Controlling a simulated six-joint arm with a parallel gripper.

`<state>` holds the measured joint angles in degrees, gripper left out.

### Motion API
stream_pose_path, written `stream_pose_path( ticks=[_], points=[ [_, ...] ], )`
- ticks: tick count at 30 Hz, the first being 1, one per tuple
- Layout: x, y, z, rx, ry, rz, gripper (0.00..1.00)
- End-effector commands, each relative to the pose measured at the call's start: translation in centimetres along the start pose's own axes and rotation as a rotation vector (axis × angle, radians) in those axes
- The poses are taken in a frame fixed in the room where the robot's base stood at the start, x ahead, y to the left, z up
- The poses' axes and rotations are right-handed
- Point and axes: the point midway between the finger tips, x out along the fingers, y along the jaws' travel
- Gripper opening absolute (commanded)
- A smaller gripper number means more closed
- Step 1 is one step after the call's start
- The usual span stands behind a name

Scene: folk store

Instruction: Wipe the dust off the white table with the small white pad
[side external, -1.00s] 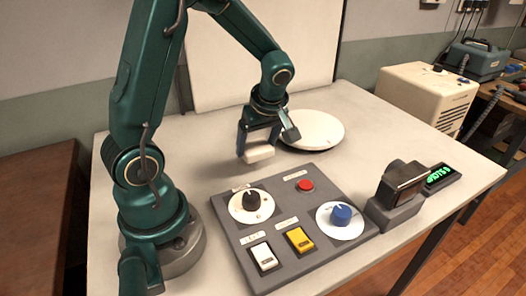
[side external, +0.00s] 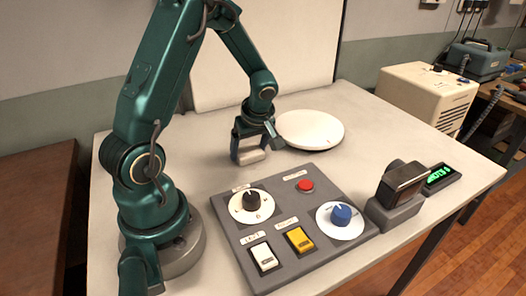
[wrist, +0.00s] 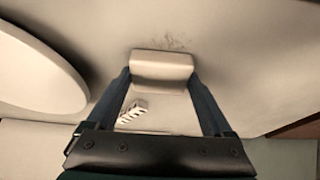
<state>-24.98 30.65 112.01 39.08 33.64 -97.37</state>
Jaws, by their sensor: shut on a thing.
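My gripper (side external: 251,150) is shut on the small white pad (side external: 251,157), low over the white table (side external: 185,150) behind the control panel. In the wrist view the pad (wrist: 162,66) sits between both fingers. A patch of dark dust specks (wrist: 170,43) lies on the table just beyond the pad. Whether the pad touches the table, I cannot tell for sure. The dust is not distinguishable in the side view.
A round white disc (side external: 310,129) lies close to the right of my gripper. A grey panel (side external: 290,188) with knobs, switches and a red button is in front. A dark device (side external: 398,190) and green display (side external: 441,176) stand at the right. Bare table lies left of the pad.

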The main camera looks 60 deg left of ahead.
Motion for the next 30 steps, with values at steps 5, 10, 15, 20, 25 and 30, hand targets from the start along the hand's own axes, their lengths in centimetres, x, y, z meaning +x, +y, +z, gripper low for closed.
stream_pose_path(
  ticks=[5,10,15,20,25,30],
  points=[
    [0.8,-0.1,-1.5,-0.002,-0.001,-0.004,0.25],
    [1.4,-0.1,-2.9,-0.002,-0.001,-0.004,0.25],
    [2.1,-0.1,-4.3,-0.001,-0.001,-0.003,0.25],
    [2.4,-0.1,-5.1,0.003,-0.002,-0.002,0.25],
    [1.8,0.0,-3.5,0.005,-0.001,-0.001,0.25],
    [1.2,0.0,-2.0,0.006,-0.001,-0.001,0.25]
  ],
)
